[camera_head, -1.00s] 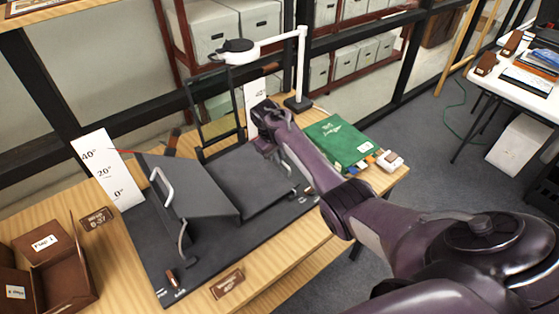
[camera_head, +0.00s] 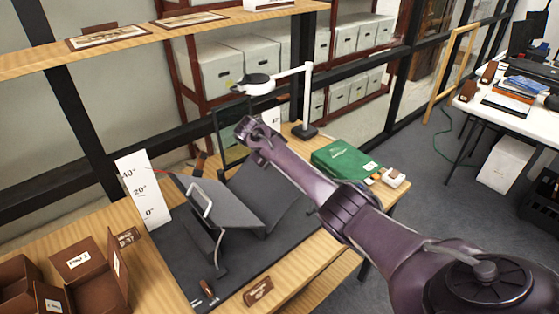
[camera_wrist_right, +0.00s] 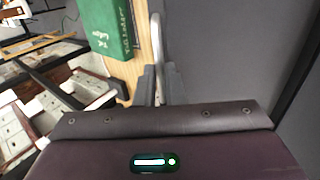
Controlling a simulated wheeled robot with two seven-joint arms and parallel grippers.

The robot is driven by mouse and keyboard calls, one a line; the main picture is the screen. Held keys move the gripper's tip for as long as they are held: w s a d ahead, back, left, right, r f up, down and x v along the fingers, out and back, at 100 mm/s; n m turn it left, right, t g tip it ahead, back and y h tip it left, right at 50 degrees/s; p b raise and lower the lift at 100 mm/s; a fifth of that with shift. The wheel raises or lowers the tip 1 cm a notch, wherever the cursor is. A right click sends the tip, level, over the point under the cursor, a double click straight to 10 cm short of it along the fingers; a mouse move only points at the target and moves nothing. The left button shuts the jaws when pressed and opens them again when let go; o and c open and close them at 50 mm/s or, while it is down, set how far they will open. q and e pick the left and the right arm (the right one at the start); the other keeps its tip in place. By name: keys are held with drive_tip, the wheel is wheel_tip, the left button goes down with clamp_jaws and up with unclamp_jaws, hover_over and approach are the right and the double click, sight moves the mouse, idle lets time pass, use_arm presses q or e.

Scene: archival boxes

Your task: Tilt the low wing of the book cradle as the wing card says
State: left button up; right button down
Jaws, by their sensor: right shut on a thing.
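The dark grey book cradle has two wings. The left wing (camera_head: 225,200) stands tilted, with a pale handle (camera_head: 200,198); its red pointer reaches towards the 40° mark of the white angle board (camera_head: 145,190). The right wing (camera_head: 277,190) is raised at a slant, partly hidden behind my right arm. My right gripper (camera_head: 248,132) is at its upper outer edge. In the right wrist view, its fingers (camera_wrist_right: 157,86) are shut on a pale bar handle (camera_wrist_right: 157,40). A second angle board (camera_head: 272,120) is mostly hidden behind the arm. My left gripper is out of view.
A lamp (camera_head: 308,95) stands behind the cradle and a green book (camera_head: 343,157) lies to its right. Open brown boxes (camera_head: 85,270) are at the left.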

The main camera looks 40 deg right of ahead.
drive_tip(key=shift+s+a, duration=0.1)
drive_tip(key=shift+a, duration=0.55)
drive_tip(key=shift+s+a, duration=0.15)
drive_tip(key=shift+a, duration=0.2)
drive_tip(key=c, duration=1.5)
unclamp_jaws()
drive_tip(key=shift+a, duration=0.15)
use_arm(q)
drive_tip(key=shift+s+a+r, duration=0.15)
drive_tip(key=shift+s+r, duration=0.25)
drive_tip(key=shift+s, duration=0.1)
drive_tip(key=shift+p, duration=0.3)
use_arm(e)
drive_tip(key=shift+w+r, duration=0.2)
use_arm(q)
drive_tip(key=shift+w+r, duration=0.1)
use_arm(e)
drive_tip(key=shift+r, duration=0.1)
